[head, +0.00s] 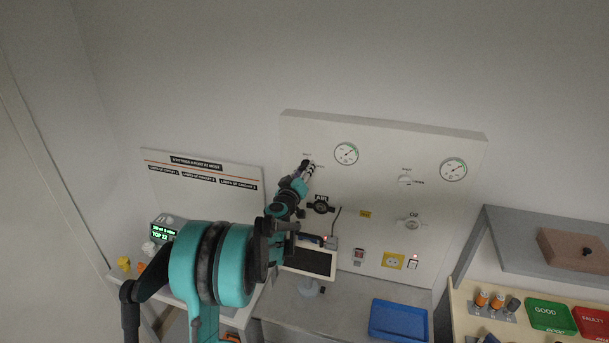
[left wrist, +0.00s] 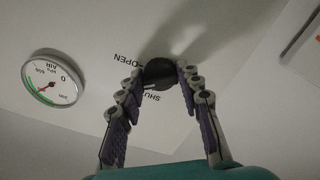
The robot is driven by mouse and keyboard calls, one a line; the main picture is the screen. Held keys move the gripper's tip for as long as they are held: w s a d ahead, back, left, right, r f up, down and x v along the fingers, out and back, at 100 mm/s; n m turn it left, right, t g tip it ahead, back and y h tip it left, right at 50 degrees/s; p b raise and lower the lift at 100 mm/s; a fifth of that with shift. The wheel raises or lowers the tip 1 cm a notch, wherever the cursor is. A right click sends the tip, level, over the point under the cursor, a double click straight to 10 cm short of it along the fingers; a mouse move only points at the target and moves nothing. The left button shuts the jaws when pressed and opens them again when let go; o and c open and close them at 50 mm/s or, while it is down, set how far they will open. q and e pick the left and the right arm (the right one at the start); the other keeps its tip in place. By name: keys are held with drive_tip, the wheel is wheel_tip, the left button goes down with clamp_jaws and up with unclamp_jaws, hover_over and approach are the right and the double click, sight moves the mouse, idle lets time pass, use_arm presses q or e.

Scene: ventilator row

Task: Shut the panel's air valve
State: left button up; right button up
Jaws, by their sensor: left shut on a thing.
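The white wall panel (head: 384,136) carries the air valve on its upper left. In the left wrist view the valve's dark round knob (left wrist: 159,72) sits between my fingertips, with OPEN and SHUT lettered beside it. My left gripper (head: 308,168) reaches up to the panel; in the left wrist view its fingers (left wrist: 171,80) are closed on the knob's sides. In the head view the gripper mostly hides the knob. My right gripper is not in view.
The O2 valve (head: 405,180) and O2 gauge (head: 453,169) are farther right on the panel. The AIR outlet (head: 320,207) is below my gripper. A small screen (head: 310,261), a blue tray (head: 398,320) and green (head: 550,315) and red (head: 592,323) trays stand lower.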

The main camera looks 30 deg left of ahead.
use_arm(q)
drive_tip(key=n+b, duration=0.3)
drive_tip(key=n, duration=0.8)
drive_tip(key=shift+b, duration=0.4)
drive_tip(key=o, duration=1.2)
drive_tip(key=shift+c, duration=0.2)
drive_tip(key=shift+r, duration=0.1)
drive_tip(key=v, duration=1.2)
